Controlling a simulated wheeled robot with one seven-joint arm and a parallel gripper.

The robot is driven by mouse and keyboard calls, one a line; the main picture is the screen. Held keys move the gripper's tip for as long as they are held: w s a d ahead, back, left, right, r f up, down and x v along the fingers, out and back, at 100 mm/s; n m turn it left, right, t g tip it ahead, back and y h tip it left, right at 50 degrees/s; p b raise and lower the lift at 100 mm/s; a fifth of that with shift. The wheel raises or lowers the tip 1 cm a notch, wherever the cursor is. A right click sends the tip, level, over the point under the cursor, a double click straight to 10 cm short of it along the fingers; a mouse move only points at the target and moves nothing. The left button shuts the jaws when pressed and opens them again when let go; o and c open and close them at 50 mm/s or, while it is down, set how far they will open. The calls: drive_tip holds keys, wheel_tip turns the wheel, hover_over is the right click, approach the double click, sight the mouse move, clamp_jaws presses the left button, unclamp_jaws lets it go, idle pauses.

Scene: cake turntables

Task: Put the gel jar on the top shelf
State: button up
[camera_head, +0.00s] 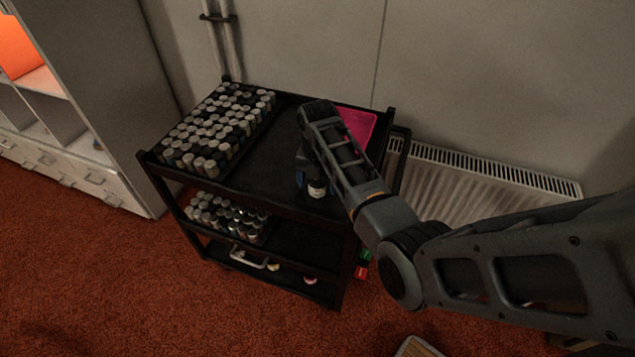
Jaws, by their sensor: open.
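A small dark jar with a pale label (317,188), which looks like the gel jar, is at the front edge of the black cart's top shelf (262,160). It appears to stand on the shelf, though its base is hard to make out. My gripper (315,183) points down at the jar, with blue finger parts showing on either side of it. The gripper is open. My arm comes in from the right and hides part of the shelf behind the jar; contact between fingers and jar cannot be told.
Several capped bottles (215,128) fill the top shelf's left side. A pink tray (357,124) lies at the back right. The middle shelf holds more bottles (228,215); small jars (310,280) sit on the bottom shelf. A radiator (480,178) stands right of the cart.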

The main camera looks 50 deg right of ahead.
wheel_tip(320, 180, up, 12)
idle(0.4)
drive_tip(key=shift+f, duration=0.1)
idle(1.1)
